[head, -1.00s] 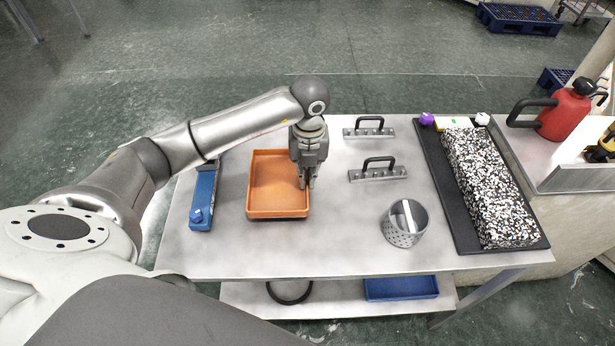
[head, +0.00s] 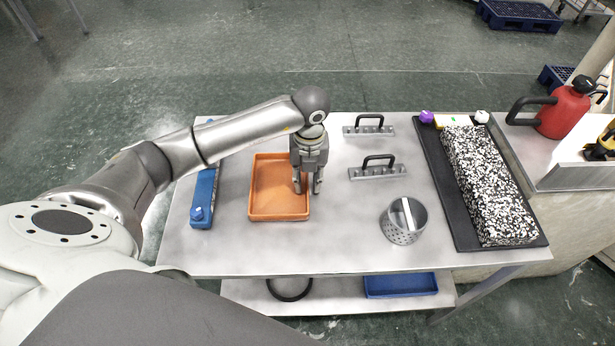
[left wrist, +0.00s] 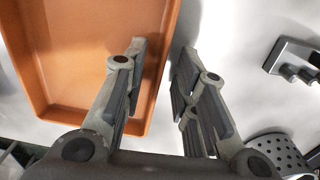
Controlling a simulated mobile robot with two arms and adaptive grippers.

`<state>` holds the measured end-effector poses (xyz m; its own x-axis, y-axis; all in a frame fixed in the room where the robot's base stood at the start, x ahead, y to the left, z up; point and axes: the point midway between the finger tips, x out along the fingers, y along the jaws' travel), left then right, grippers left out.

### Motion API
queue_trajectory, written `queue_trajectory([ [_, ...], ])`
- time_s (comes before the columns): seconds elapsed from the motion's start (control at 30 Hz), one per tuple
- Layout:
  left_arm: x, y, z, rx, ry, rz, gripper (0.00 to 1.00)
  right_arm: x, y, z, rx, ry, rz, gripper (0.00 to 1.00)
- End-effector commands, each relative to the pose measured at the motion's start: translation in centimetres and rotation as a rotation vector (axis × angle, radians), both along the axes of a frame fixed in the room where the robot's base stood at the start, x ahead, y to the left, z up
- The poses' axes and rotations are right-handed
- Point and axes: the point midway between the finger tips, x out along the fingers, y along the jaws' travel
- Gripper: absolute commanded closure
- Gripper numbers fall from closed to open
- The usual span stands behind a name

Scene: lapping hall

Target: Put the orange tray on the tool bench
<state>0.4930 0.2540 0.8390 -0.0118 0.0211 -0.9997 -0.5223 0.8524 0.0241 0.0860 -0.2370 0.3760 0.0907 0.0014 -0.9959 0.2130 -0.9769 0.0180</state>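The orange tray (head: 279,188) lies on the left part of the grey metal bench top (head: 320,255). My left gripper (head: 307,190) points down at the tray's right rim. In the left wrist view the gripper (left wrist: 163,58) is open. One finger is over the inside of the tray (left wrist: 85,60) and the other is outside it, with the rim between them. A gap shows beside the rim, so the fingers do not pinch it. The tray looks empty. My right gripper is in neither view.
A blue tool (head: 203,195) lies left of the tray. Two handled metal blocks (head: 377,172) (head: 368,130) and a perforated metal cup (head: 404,222) stand to the right. A speckled slab (head: 488,190) lies on a dark mat (head: 458,228). The front middle is clear.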

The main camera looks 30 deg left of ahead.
Motion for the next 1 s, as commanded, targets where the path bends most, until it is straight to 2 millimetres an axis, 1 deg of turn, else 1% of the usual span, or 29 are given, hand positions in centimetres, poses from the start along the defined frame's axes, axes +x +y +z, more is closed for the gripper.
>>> queue_trajectory([
  [0.1,0.0,0.0,0.5,0.0,0.0,0.0,0.73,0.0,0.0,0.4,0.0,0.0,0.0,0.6],
  [0.17,0.1,0.0,1.0,0.001,-0.003,0.0,0.73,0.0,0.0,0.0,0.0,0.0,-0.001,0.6],
  [0.27,0.2,0.0,2.7,0.0,-0.006,-0.001,0.73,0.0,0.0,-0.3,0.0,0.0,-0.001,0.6],
  [0.5,0.2,-0.2,8.0,0.0,-0.006,-0.001,0.73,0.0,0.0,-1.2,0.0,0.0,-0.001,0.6],
  [0.6,0.2,-0.2,9.8,0.0,-0.005,0.0,0.73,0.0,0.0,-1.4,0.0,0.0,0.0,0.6],
  [0.7,0.2,-0.2,11.1,-0.001,-0.003,0.0,0.73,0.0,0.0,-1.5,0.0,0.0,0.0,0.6],
  [0.83,0.2,-0.3,12.1,0.001,-0.001,0.0,0.73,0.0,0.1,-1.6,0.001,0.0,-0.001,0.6],
  [1.0,0.1,-0.3,12.3,0.0,0.0,0.0,0.73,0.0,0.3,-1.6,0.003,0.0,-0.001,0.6],
])
